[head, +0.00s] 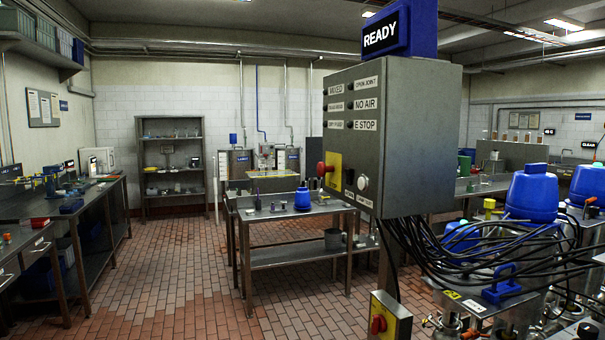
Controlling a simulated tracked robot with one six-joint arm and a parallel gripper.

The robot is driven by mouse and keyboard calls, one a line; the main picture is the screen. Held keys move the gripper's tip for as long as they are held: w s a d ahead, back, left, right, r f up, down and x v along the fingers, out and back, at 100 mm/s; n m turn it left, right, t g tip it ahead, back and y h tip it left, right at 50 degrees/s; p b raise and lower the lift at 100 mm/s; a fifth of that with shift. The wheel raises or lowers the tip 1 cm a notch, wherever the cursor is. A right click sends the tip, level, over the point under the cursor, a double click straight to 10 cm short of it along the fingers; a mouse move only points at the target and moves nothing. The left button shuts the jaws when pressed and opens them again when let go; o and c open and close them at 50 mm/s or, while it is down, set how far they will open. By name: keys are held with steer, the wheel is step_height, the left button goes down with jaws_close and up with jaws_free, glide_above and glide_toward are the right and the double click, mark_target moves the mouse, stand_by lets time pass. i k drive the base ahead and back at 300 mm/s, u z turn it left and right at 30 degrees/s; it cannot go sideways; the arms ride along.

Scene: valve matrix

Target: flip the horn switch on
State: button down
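A grey control box (420,140) stands at the right of centre, with a blue-framed sign reading READY on top. Its left-facing panel carries a red button on a yellow plate (329,171) and a round pale knob (362,183) with small labels near it. These lower labels are too small to read, so I cannot tell which control is the horn switch or how it is set. Another red knob on a yellow box (380,322) sits lower down, below the control box. My gripper is not in view.
Black cables (450,248) hang from the control box to metal vessels with blue caps (532,192) at the right. A steel table (300,214) stands behind the box to the left. A workbench (95,195) runs along the left. The brick floor (180,270) between is clear.

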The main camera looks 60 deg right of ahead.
mark_target(349, 174)
steer(key=z, duration=0.25)
steer(key=i, duration=1)
steer(key=z, duration=0.5)
